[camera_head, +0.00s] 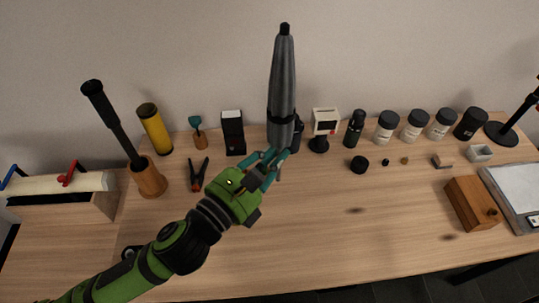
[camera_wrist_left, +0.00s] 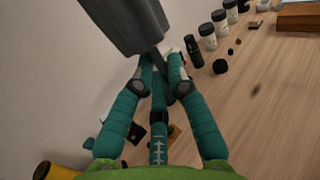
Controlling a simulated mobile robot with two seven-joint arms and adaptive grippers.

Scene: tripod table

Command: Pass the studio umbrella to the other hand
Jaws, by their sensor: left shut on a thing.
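The studio umbrella (camera_head: 283,80) is grey, folded and upright, with a black tip at the top. It stands above my left gripper (camera_head: 268,160) in the head view. My left gripper has teal fingers and is shut on the umbrella's lower end. In the left wrist view, the umbrella's grey cloth (camera_wrist_left: 125,22) rises from between the fingers (camera_wrist_left: 162,72), with a thin dark shaft at the grip. The fingers hide part of the lower end. My right gripper is in neither view.
A black tube in a wooden cup (camera_head: 148,180), a yellow cylinder (camera_head: 154,130) and an orange-black clamp (camera_head: 199,174) stand left. Several dark-lidded jars (camera_head: 415,125) line the back right. A wooden box (camera_head: 472,204) lies at the right. The front middle of the table (camera_head: 350,245) is clear.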

